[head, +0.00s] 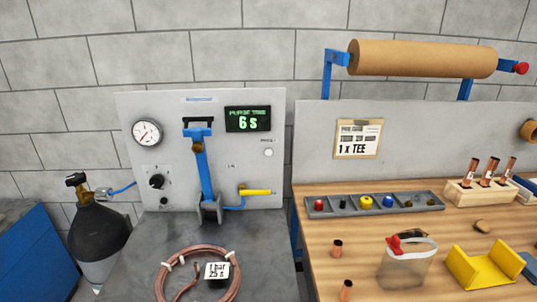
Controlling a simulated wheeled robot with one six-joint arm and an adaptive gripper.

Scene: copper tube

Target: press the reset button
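A small white round button (268,153) sits on the right part of the grey upright panel (240,180), below a dark display (248,119) with green text and "6 s". The small label above the button is too blurred to read, so I cannot tell for sure that it is the reset button. A black knob (157,182) and a smaller round fitting (164,201) are at the panel's lower left. My gripper is not in view, and nothing covers the white button.
A blue lever clamp (205,165) and a yellow-handled valve (257,192) project from the panel. A copper coil (166,276) lies in front, and a dark gas cylinder (97,235) stands left. The wooden bench (320,240) at right holds a parts tray (345,212), copper fittings and a bag (405,268).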

